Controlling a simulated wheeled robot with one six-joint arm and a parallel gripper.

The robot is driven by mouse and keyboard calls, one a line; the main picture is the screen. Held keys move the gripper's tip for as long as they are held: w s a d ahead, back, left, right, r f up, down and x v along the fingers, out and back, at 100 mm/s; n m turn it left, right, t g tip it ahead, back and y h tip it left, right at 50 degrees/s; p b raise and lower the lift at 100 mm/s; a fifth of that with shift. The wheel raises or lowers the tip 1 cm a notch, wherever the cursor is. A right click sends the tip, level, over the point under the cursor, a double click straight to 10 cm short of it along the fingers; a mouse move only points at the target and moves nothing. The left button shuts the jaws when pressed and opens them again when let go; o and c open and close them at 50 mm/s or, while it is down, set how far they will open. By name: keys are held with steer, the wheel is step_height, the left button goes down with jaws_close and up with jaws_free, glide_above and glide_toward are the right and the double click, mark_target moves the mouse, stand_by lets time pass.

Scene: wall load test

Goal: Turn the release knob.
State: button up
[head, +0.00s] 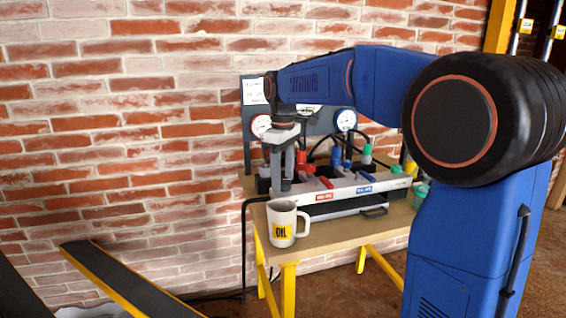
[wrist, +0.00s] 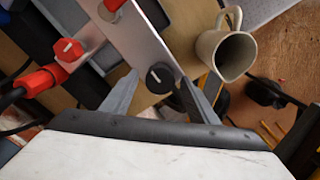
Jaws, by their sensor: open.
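A round black knob (wrist: 160,77) with a white pointer mark sits on the pale front panel (wrist: 140,42) of the test unit in the wrist view. I see no label naming it the release knob. My gripper (wrist: 157,84) is open, with one finger on each side of this knob; I cannot tell whether either finger touches it. In the head view my gripper (head: 281,182) points down at the left end of the unit (head: 345,190) and hides the knob.
A white mug (head: 282,222) stands close by at the table's front left corner; it also shows in the wrist view (wrist: 227,52). Red fittings (wrist: 68,49) and hoses lie left of the fingers. Two gauges (head: 346,119) stand behind on a board against the brick wall.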

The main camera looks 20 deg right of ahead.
mark_target(283, 180)
step_height(283, 180, up, 17)
stand_by(0.5)
steer(key=s+d+f+m+t, duration=0.1)
steer(key=s+d+f+m, duration=0.1)
steer(key=s+f, duration=0.8)
steer(key=s+d+f+m+t, duration=0.2)
steer(key=s+f+m, duration=0.2)
steer(key=s+f, duration=0.6)
steer(key=s+d+f+m+t, duration=0.1)
steer(key=s+d+f+m, duration=0.2)
steer(key=s+f, duration=0.7)
steer(key=s, duration=0.3)
steer(key=shift+s+f+t, duration=0.2)
steer(key=shift+f+t, duration=0.1)
steer(key=shift+t, duration=0.1)
steer(key=shift+c, duration=0.2)
stand_by(1.9)
